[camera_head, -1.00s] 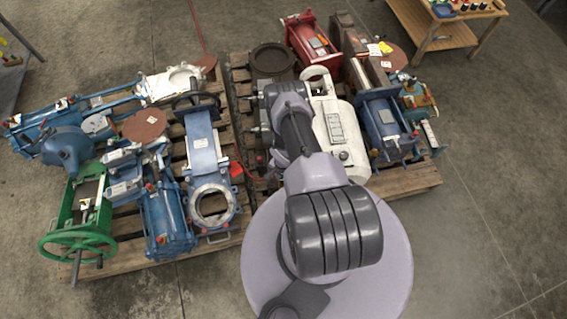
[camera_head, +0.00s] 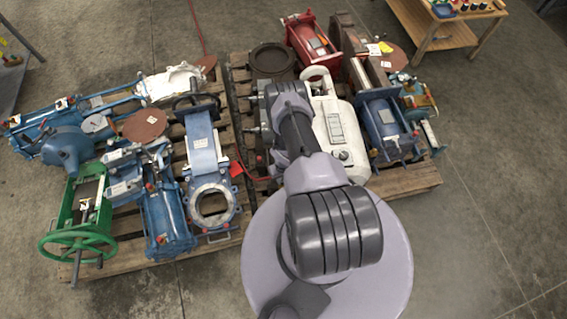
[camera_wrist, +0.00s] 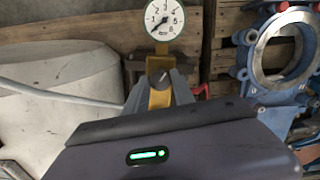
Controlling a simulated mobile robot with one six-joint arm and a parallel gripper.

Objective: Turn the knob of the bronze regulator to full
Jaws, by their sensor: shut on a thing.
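In the wrist view, the bronze regulator (camera_wrist: 160,98) shows as a yellow-brown body between my fingers, partly hidden by my gripper. A round white gauge (camera_wrist: 164,18) with a green rim stands above it. Its needle points to the lower left, by the low numbers. The dark grey knob (camera_wrist: 160,78) sits between the two grey fingertips. My gripper (camera_wrist: 159,88) is shut on the knob. In the head view my arm hides the regulator and my gripper.
Wooden pallets (camera_head: 432,180) carry blue, red, green and white valves and machines. A blue flanged valve (camera_head: 213,205) also stands right of the regulator in the wrist view. A white cylinder (camera_wrist: 60,95) is at left there. A wooden table (camera_head: 440,38) stands at the back right. Right floor is clear.

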